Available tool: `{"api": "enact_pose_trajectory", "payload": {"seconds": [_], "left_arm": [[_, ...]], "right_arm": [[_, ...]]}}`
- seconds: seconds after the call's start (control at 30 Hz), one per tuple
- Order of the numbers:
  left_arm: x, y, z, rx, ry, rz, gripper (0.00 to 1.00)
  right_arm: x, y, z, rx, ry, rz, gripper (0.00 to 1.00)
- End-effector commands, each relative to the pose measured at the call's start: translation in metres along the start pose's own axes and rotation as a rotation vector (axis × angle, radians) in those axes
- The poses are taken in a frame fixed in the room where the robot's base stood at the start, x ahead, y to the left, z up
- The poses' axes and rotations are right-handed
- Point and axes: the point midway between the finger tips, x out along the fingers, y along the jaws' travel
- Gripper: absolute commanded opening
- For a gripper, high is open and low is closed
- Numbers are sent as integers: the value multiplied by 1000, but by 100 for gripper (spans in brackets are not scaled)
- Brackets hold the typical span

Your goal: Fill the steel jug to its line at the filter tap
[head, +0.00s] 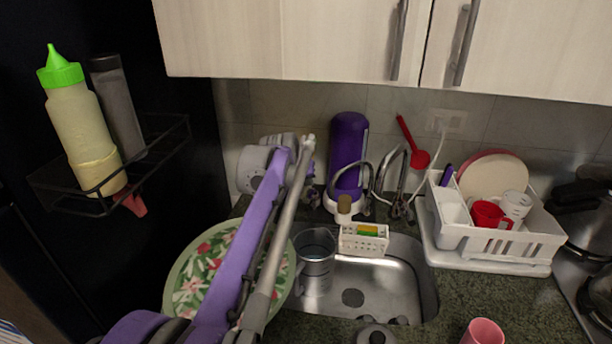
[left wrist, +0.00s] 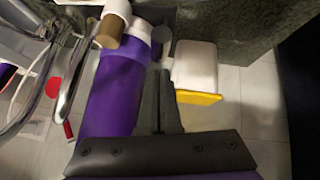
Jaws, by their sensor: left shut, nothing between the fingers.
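The filter also shows in the left wrist view (left wrist: 112,92), with the brown cap (left wrist: 109,31) above. My left gripper (left wrist: 164,78) is shut and empty, beside the filter and apart from the jug. In the head view my left arm partly hides it. My right gripper is not in view.
A caddy (head: 362,243) sits at the sink's back edge, near the curved faucet (head: 392,172). A dish rack (head: 490,240) stands at the right, with a pink cup (head: 483,332) in front. A floral plate (head: 190,275) lies left of the sink. Cabinets (head: 300,40) overhang the counter.

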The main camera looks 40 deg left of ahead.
Motion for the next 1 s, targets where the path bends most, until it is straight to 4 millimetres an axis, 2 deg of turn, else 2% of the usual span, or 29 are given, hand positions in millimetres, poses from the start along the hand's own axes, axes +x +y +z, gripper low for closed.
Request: {"api": "enact_pose_trajectory", "payload": {"seconds": [0.3,0.7,1.0], "left_arm": [[0,0,2,0,16,5,0],[3,-9,36,18,315,79,0],[7,-13,50,21,343,83,0]], "right_arm": [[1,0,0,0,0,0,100],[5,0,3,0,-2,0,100],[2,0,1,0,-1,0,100]]}}
